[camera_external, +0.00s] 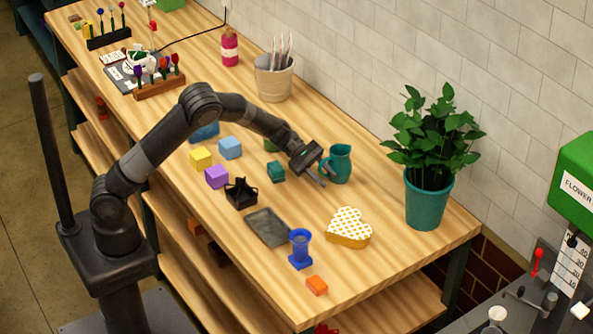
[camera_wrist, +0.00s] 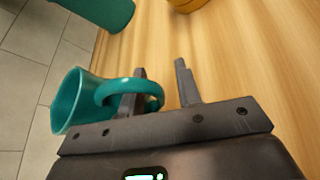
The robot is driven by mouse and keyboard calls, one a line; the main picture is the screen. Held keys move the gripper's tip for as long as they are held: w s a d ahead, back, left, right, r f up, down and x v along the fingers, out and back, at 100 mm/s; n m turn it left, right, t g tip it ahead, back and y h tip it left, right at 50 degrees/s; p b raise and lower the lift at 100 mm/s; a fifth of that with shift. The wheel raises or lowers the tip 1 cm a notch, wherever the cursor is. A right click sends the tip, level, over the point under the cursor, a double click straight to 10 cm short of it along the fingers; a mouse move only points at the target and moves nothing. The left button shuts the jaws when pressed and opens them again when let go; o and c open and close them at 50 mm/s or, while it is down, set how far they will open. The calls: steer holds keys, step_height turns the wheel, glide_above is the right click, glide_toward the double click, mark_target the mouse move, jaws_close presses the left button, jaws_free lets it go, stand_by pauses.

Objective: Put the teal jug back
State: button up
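The teal jug (camera_external: 340,164) stands upright on the wooden table, its handle side toward my gripper (camera_external: 322,172). In the wrist view the jug (camera_wrist: 72,103) is at the left, with its handle loop facing the fingers. My gripper (camera_wrist: 161,80) is open, its two fingers clearly apart. One finger overlaps the handle loop; I cannot tell whether it passes through it or lies beside it. The other finger is to the right of the handle, over bare table. Nothing is clamped between the fingers.
A teal pot with a leafy plant (camera_external: 428,198) stands right of the jug. A heart-shaped box (camera_external: 348,228), blue vase (camera_external: 300,248), grey tray (camera_external: 267,227), black basket (camera_external: 240,192) and several coloured cubes lie in front. A bucket (camera_external: 273,78) stands behind, near the tiled wall.

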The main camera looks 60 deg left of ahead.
steer(key=shift+a+r, duration=0.15)
steer(key=shift+r, duration=0.05)
steer(key=v, duration=1.1)
steer(key=s+a+r+m+g+y, duration=0.15)
steer(key=s+r+m, duration=0.3)
steer(key=s, duration=0.55)
steer(key=s+a+r+m+g+y, duration=0.1)
steer(key=s+a+r+m+y, duration=0.15)
steer(key=s+r, duration=0.55)
steer(key=s+a+m+t+y, duration=0.2)
steer(key=s+a+m+y, duration=0.2)
steer(key=s, duration=0.5)
steer(key=s+a+m+t+y, duration=0.2)
steer(key=s+a+m+y, duration=0.2)
steer(key=s, duration=0.5)
steer(key=shift+s+f+m+y, duration=0.15)
steer(key=shift+f+m+y, duration=0.1)
steer(key=shift+m+y, duration=0.35)
steer(key=shift+o, duration=0.6)
steer(key=shift+t, duration=0.25)
